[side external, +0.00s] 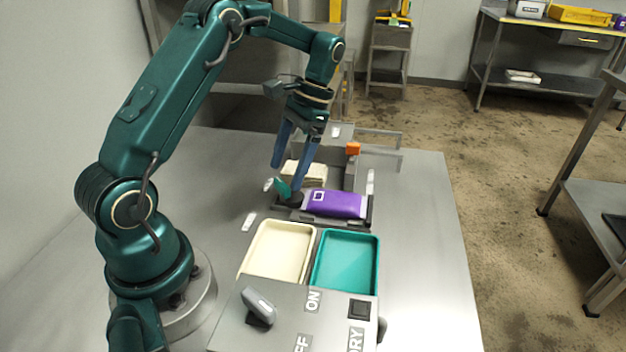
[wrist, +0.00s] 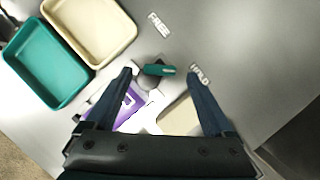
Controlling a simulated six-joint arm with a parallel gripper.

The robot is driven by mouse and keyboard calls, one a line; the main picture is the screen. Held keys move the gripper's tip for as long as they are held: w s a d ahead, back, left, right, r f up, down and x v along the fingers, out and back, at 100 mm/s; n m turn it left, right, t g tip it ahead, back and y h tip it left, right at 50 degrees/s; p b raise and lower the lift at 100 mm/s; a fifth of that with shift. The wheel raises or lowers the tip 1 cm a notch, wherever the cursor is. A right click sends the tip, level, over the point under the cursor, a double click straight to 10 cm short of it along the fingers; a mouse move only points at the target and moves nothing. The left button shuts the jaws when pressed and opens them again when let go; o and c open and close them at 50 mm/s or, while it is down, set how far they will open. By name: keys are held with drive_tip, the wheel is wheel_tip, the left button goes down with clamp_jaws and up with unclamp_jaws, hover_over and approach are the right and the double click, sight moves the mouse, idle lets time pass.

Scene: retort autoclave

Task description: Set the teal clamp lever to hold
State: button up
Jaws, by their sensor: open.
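The teal clamp lever (wrist: 160,70) sits on a dark round hub in the wrist view. My gripper (wrist: 160,72) is open, with one fingertip on each side of the lever. In the side view my gripper (side external: 286,183) points down over the clamp. Whether a finger touches the lever, I cannot tell.
A purple pouch (side external: 335,204) lies in the fixture beside the clamp, with a cream stack (side external: 308,172) behind it. A cream tray (side external: 254,270) and a teal tray (side external: 374,270) stand in front, near a grey switch panel (side external: 285,325). The table's right side is clear.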

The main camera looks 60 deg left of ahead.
drive_tip(key=shift+v, duration=1.3)
drive_tip(key=shift+w+d+r, duration=0.15)
drive_tip(key=shift+d+r, duration=0.05)
drive_tip(key=shift+r, duration=0.1)
wheel_tip(320, 180, up, 6)
drive_tip(key=t, duration=0.2)
hover_over(300, 199)
drive_tip(key=s+d+r+m+t+y, duration=0.1)
drive_tip(key=s+d+r+t, duration=0.2)
drive_tip(key=s+d+r, duration=0.15)
drive_tip(key=s+d+f+n+t+h, duration=0.1)
drive_tip(key=s+d+f+t, duration=0.3)
drive_tip(key=s+d+t, duration=0.1)
drive_tip(key=shift+s+d, duration=0.25)
drive_tip(key=shift+s, duration=0.65)
